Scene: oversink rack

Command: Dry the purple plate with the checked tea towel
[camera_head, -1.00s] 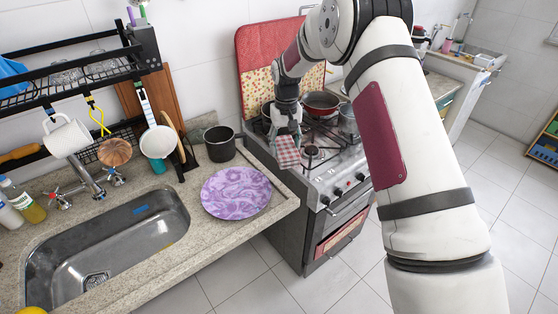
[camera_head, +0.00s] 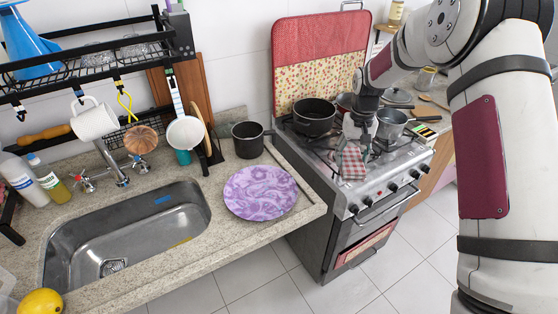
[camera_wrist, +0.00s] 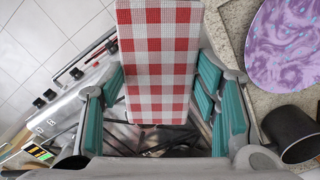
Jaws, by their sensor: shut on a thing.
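The purple plate (camera_head: 261,192), swirled in lilac, lies flat on the stone counter right of the sink; its edge also shows at the upper right of the wrist view (camera_wrist: 285,45). My gripper (camera_head: 358,134) is over the stove, right of the plate and apart from it. It is shut on the red-and-white checked tea towel (camera_head: 352,162), which hangs below the fingers in front of the pots. In the wrist view the towel (camera_wrist: 160,60) fills the middle between the teal finger pads, and the stove top behind it is partly hidden.
A dark pot (camera_head: 248,139) stands on the counter behind the plate. The stove holds a black pot (camera_head: 314,117) and a steel pot (camera_head: 391,124). The sink (camera_head: 125,235) is left of the plate. A black rack (camera_head: 95,60) hangs above it, with mugs and utensils on hooks.

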